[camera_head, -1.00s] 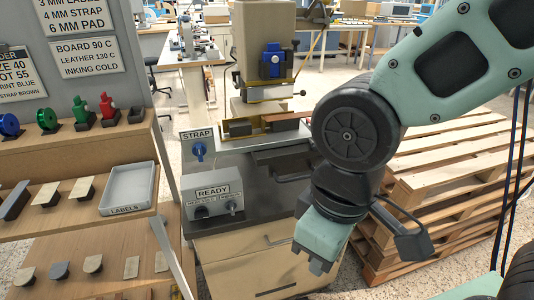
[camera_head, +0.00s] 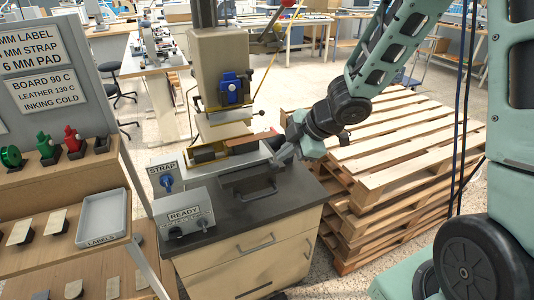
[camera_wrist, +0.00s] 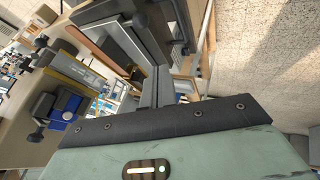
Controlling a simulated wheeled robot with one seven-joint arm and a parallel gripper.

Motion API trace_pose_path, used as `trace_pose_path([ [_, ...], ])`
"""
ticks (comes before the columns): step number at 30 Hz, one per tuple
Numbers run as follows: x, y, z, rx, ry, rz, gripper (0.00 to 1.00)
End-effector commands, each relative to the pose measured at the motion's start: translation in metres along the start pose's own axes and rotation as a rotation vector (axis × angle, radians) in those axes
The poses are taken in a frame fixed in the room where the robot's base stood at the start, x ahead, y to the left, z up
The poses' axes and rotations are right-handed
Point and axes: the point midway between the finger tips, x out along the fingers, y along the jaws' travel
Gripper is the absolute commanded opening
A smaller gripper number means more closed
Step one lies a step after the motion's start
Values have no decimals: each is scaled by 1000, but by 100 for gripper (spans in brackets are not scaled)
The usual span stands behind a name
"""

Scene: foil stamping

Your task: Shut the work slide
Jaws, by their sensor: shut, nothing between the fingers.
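The stamping press (camera_head: 217,70) stands on a dark-topped cabinet. Its work slide (camera_head: 243,170) is a grey plate with a dark bar handle (camera_head: 259,193) at its front, and it sticks out in front of the press column. A brown strap (camera_head: 252,138) lies in the yellow-edged holder above the slide. My gripper (camera_head: 278,156) is at the right of the slide, beside the strap's end, pointing left and down. Its fingers show together in the wrist view (camera_wrist: 156,88), shut and empty. I cannot tell whether they touch the slide.
A READY control box (camera_head: 186,216) and a STRAP knob panel (camera_head: 165,178) stand left of the slide. Stacked wooden pallets (camera_head: 390,165) are close on the right. A shelf rack (camera_head: 60,190) with a LABELS tray (camera_head: 102,217) is at the left. The dark cabinet top has free room in front.

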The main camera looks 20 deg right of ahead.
Motion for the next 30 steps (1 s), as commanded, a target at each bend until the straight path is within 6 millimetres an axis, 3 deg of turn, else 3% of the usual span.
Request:
trace_pose_path([
  [16, 104, -3, 0, -2, -1, -3, 0],
  [21, 107, 25, -2, 1, -1, 0, 0],
  [30, 115, 35, 0, 1, -2, 0, 0],
])
